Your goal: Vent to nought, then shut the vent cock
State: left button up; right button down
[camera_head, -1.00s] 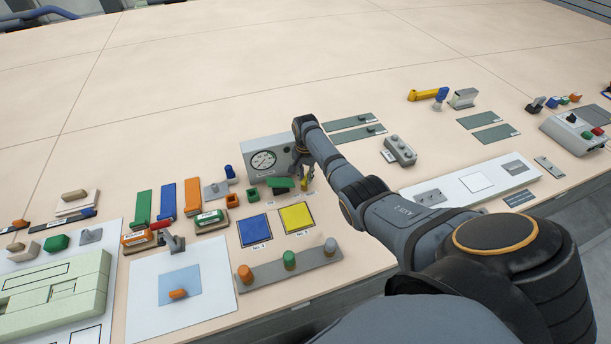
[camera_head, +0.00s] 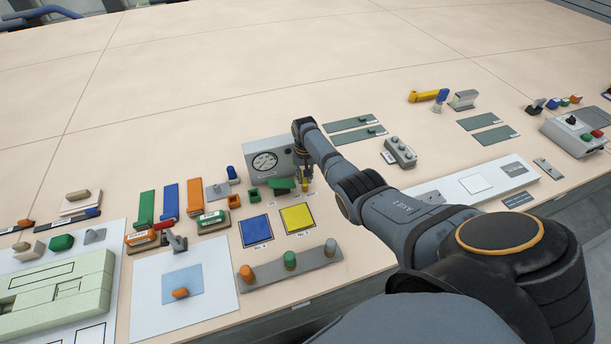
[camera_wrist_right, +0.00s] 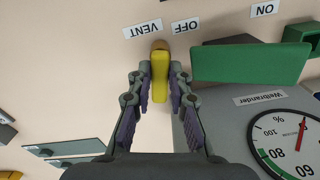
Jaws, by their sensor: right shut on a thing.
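The grey gauge box (camera_head: 253,179) stands on the bench, with its round white dial (camera_head: 264,162) facing front. My right gripper (camera_head: 304,178) is at the box's right side, shut on the yellow vent cock lever (camera_wrist_right: 160,78). In the right wrist view the lever lies between both fingers, its end between the VENT label (camera_wrist_right: 143,28) and the OFF label (camera_wrist_right: 186,26). A green handle (camera_wrist_right: 250,63) is beside it. The dial (camera_wrist_right: 285,150) is partly cut off there; its red needle points up the picture, away from the 60 to 100 figures. My left gripper is out of view.
Blue (camera_head: 256,230) and yellow (camera_head: 297,218) squares lie in front of the box. A grey bar with coloured knobs (camera_head: 290,260) is nearer. Green, blue and orange blocks stand to the left. Dark green plates (camera_head: 352,124) lie behind right. The back of the bench is clear.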

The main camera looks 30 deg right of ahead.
jog(key=shift+w+a+n, duration=0.1)
jog(key=shift+n, duration=1.4)
jog(key=c, duration=1.2)
grip_release()
